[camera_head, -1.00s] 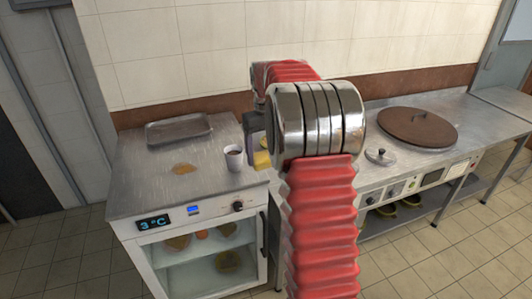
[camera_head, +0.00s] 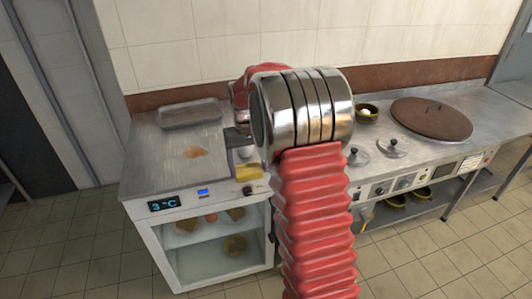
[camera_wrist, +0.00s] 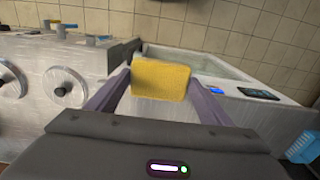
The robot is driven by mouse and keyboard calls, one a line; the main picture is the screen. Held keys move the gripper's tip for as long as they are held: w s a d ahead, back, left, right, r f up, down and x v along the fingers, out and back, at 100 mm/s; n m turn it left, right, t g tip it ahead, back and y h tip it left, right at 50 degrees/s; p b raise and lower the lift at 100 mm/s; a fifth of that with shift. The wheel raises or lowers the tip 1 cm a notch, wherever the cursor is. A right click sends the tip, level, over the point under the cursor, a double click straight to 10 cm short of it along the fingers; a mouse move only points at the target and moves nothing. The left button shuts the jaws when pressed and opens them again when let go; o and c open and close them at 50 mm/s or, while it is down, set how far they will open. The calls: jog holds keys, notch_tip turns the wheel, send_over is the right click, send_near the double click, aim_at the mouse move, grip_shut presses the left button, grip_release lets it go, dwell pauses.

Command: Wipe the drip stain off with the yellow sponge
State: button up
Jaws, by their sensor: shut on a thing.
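The orange-brown drip stain (camera_head: 196,152) lies on the steel top of the glass-door fridge unit (camera_head: 160,180), left of my arm in the head view. The yellow sponge (camera_head: 248,173) is near the front right edge of that top, right of and nearer than the stain, and apart from it. My gripper (camera_wrist: 159,88) is shut on the sponge, which shows between both fingers in the wrist view (camera_wrist: 160,80). My arm hides part of the gripper in the head view. The stain cannot be made out in the wrist view.
A shallow metal tray (camera_head: 188,114) stands behind the stain. To the right are lids (camera_head: 392,148), a small bowl (camera_head: 367,112) and a large brown lid (camera_head: 431,118). The top around the stain is clear.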

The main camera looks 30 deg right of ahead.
jog(key=a+f+n, duration=0.1)
jog(key=a+f, duration=0.1)
jog(key=a, duration=0.6)
jog(key=s+a+f+n, duration=0.1)
jog(key=a, duration=0.8)
jog(key=shift+s+a+f+n, duration=0.2)
jog(key=shift+s+f+n, duration=0.05)
jog(key=shift+f+n, duration=0.15)
jog(key=shift+a, duration=0.1)
